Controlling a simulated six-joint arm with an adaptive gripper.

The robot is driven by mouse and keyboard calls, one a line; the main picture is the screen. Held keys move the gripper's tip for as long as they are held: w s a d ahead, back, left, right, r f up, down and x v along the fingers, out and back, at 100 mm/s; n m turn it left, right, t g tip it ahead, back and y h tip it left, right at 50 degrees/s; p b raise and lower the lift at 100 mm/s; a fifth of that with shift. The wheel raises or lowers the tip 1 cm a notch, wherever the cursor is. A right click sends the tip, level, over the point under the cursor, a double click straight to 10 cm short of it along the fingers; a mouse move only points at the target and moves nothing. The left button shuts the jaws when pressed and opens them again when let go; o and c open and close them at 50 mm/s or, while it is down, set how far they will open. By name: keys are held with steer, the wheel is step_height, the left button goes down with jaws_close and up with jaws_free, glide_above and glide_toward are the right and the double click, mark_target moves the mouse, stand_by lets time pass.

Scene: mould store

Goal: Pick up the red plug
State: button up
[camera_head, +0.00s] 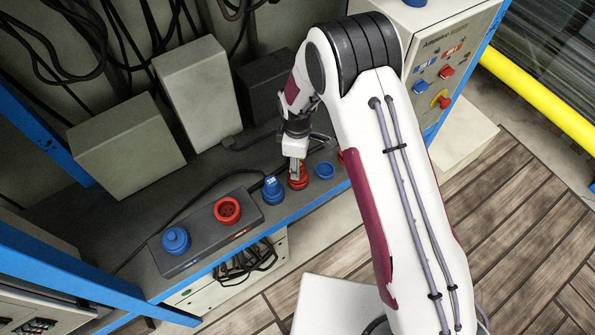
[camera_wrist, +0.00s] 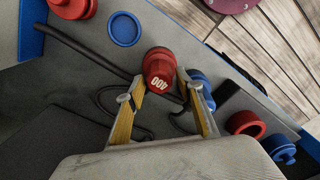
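The red plug (camera_head: 298,181) stands on the grey shelf near its front edge, to the right of a blue plug (camera_head: 272,190). My gripper (camera_head: 296,166) points down at it from above. In the wrist view the red plug (camera_wrist: 159,66), marked "400", lies at the tips of my gripper (camera_wrist: 161,84). The two yellow-padded fingers are apart, one on each side of the plug's near end. Whether they press on it or a small gap is left cannot be told. The blue plug (camera_wrist: 200,84) is partly hidden behind the right finger in the wrist view.
A blue round piece (camera_head: 325,170) sits close on the right. A black cable (camera_head: 215,183) runs behind. Pale boxes (camera_head: 198,88) stand at the back.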

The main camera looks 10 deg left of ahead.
jaws_close()
steer(key=shift+r, duration=0.1)
step_height(320, 180, up, 10)
stand_by(0.7)
stand_by(0.5)
steer(key=s+a+r+n, duration=0.1)
steer(key=s+a+r, duration=0.1)
steer(key=s+a, duration=0.6)
steer(key=s+a+r+n, duration=0.1)
steer(key=s+a+n, duration=0.1)
steer(key=s+a, duration=0.6)
steer(key=shift+s+a+r, duration=0.3)
steer(key=shift+s+r, duration=0.05)
steer(key=shift+r, duration=0.05)
